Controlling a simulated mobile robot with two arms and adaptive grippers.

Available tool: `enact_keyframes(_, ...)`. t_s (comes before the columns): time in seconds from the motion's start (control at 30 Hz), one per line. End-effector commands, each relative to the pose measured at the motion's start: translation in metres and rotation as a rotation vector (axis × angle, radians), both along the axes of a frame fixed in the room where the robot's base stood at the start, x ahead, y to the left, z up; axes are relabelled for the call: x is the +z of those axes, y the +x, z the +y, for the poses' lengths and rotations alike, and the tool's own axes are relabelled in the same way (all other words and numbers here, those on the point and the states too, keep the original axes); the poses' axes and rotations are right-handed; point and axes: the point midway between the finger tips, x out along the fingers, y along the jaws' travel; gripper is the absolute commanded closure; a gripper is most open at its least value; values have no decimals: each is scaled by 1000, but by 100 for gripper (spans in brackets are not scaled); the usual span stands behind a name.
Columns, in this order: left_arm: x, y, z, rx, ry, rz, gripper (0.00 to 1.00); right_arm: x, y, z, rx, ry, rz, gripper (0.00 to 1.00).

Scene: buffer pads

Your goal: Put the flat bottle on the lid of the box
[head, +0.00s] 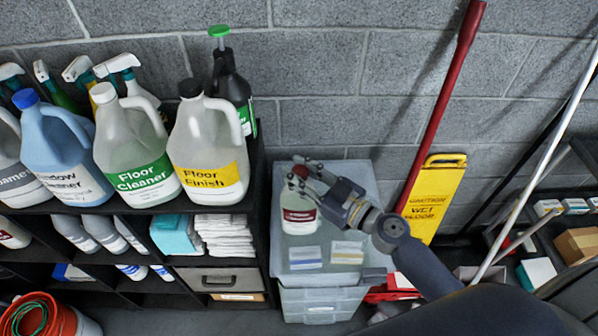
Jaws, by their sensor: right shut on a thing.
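A small flat bottle (299,217), whitish with a dark red label and reddish top, is in the middle of the view. It is upright over the left part of the pale grey lid (352,188) of the box. My right gripper (302,181) comes in from the right and is shut on the bottle's upper part; its fingers partly hide the top. I cannot tell whether the bottle's base touches the lid or hangs just above it. My left gripper is not in view.
Two small packs, one bluish (305,258) and one yellowish (347,252), lie on the lid's front part. A black shelf (258,190) with large jugs stands close on the left. A yellow wet-floor sign (434,200) and a red pole (440,105) stand on the right.

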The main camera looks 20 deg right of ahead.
Motion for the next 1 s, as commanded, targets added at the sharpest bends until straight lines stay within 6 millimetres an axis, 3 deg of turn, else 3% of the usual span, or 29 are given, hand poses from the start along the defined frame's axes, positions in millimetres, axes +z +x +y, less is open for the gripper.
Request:
enact_keyframes(0.17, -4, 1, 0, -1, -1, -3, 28, -1, 1, 0, -1, 0, -5, 100)
enact_keyframes(0.2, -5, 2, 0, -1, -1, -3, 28, -3, 0, 0, 0, 0, 0, 72)
enact_keyframes(0.3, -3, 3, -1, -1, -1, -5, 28, -2, 0, 0, 0, 1, 1, 52)
enact_keyframes(0.77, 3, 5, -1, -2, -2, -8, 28, 2, 0, 0, 0, 0, 0, 52)
enact_keyframes(1.0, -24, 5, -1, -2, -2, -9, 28, -6, -30, -17, 1, -2, 1, 52)
